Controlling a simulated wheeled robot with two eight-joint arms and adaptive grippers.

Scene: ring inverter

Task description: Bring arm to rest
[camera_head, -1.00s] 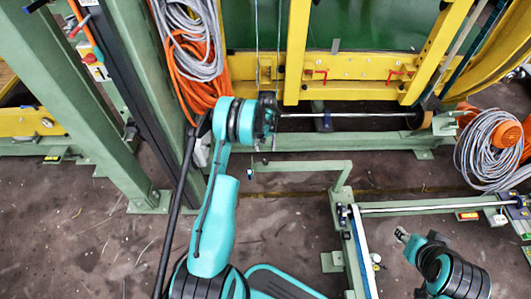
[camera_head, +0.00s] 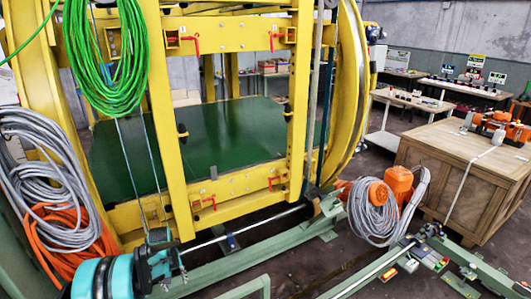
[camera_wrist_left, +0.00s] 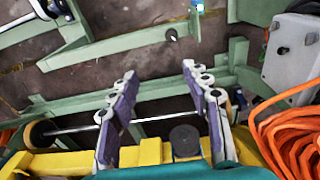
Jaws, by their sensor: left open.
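My left gripper (camera_head: 162,266) shows at the bottom left of the head view, at the end of my teal and black arm. It also shows in the left wrist view (camera_wrist_left: 155,90), where its two fingers are spread apart with nothing between them. Behind and below the fingers in that view are the steel shaft (camera_wrist_left: 75,129) and green frame beams. In the head view the gripper is in front of the lower part of the yellow ring frame (camera_head: 240,186), near the steel shaft (camera_head: 255,230). My right gripper is not in view.
Orange and grey cables (camera_head: 60,230) hang close to the left of my arm; orange cable (camera_wrist_left: 295,135) is near the fingers in the wrist view. A green cable (camera_head: 105,60) hangs above. A wooden crate (camera_head: 465,175) stands at right, with an orange motor and cable coil (camera_head: 375,215) beside the frame.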

